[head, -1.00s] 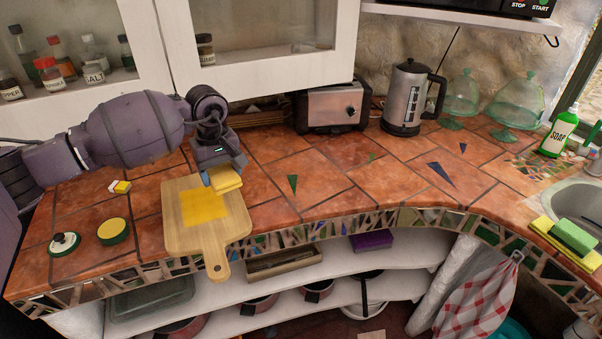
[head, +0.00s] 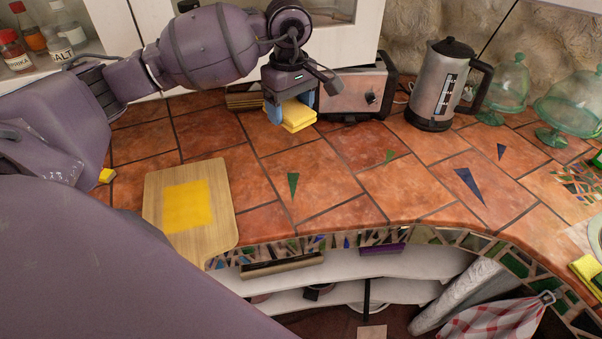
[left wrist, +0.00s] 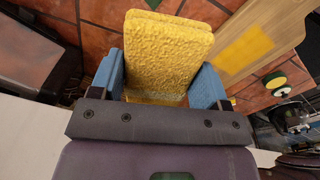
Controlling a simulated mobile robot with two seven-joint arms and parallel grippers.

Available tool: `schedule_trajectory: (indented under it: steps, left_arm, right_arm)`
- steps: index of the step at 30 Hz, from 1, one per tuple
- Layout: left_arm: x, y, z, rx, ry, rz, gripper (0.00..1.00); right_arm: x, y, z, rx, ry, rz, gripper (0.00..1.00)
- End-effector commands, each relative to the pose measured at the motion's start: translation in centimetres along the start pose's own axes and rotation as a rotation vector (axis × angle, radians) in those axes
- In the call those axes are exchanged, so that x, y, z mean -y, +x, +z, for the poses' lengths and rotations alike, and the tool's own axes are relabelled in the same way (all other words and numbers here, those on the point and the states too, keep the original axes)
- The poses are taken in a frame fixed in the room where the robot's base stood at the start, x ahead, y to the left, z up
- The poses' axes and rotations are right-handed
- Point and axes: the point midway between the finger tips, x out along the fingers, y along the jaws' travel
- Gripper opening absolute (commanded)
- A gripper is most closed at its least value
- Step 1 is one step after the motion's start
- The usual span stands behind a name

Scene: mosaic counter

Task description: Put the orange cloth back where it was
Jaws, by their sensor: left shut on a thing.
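A folded cloth (head: 298,116), yellow to orange-yellow in the pictures, is held in my left gripper (head: 290,108). In the left wrist view, the cloth (left wrist: 168,50) stands out between the two blue fingers of the gripper (left wrist: 158,85), which touch its sides. The gripper hangs over the tiled counter in front of the toaster; I cannot tell the exact gap below the cloth. The wooden cutting board (head: 225,225) lies to the left and nearer, with a flat yellow square (head: 187,205) on it. My right gripper is not in view.
The toaster (head: 350,92) stands just behind and right of the cloth, with the kettle (head: 440,85) further right. Glass domes (head: 502,85) stand beyond it. Tiles (head: 310,175) between the board and kettle are clear. The counter's front edge curves below.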

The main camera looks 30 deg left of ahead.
Motion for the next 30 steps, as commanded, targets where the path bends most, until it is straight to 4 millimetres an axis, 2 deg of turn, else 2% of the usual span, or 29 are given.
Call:
schedule_trajectory:
  steps: [5, 21, 25, 30]
  left_arm:
    - [0.1, 2.2, 0.1, 0.003, -0.014, -0.003, 0.47]
    - [0.0, 13.5, 0.1, 0.004, -0.013, -0.002, 0.47]
    - [0.0, 15.1, 0.1, 0.002, -0.013, 0.000, 0.47]
    - [0.0, 15.9, 0.1, 0.001, -0.012, 0.001, 0.47]
  right_arm:
    - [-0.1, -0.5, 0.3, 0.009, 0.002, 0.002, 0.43]
    - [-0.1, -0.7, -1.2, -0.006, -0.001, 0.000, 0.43]
    - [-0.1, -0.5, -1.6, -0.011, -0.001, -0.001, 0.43]
    - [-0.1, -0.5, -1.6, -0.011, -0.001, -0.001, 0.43]
